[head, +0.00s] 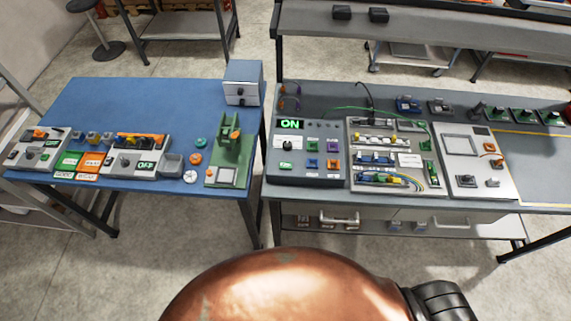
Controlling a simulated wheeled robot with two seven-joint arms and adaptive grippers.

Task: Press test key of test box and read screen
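A dark box (305,172) stands at the left end of the grey bench. Its lit screen (290,124) reads "ON" in green. A black knob (288,145) and several green, purple and orange keys are on its face. On the blue table, a grey box (133,161) has a smaller screen (146,165) reading "OFF". The frame does not make clear which box is the test box, and the small key labels are too small to read. Neither gripper is in view.
A board with wires and connectors (352,142) and a light panel (474,182) stand right of the dark box. A green press-like stand (229,146) and a grey drawer unit (243,83) stand on the blue table (142,96). A narrow gap separates the tables.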

